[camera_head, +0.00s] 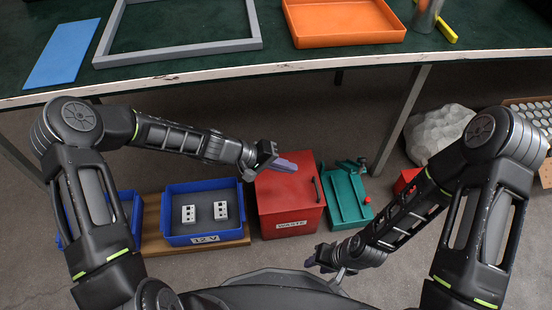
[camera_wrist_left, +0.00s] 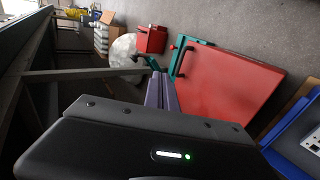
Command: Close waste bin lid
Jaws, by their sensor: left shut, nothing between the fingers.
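The red waste bin (camera_head: 291,228) stands on the floor below the table, with a "WASTE" label on its front. Its red lid (camera_head: 285,193) appears to lie flat over the top, with a dark handle (camera_head: 318,190) near the right edge. The lid (camera_wrist_left: 228,85) also shows in the left wrist view, with its handle at the upper left. My left gripper (camera_head: 285,164) is shut and empty, over the rear part of the lid; I cannot tell whether it touches. My right gripper (camera_head: 314,258) is in front of the bin, and its jaw state is unclear.
A blue bin (camera_head: 166,238) labelled "12 V", holding white parts, stands left of the waste bin. A green device (camera_head: 345,200) stands close on its right. The table edge (camera_head: 250,71) and a table leg (camera_head: 402,120) are behind. A pale rock (camera_head: 437,133) lies further right.

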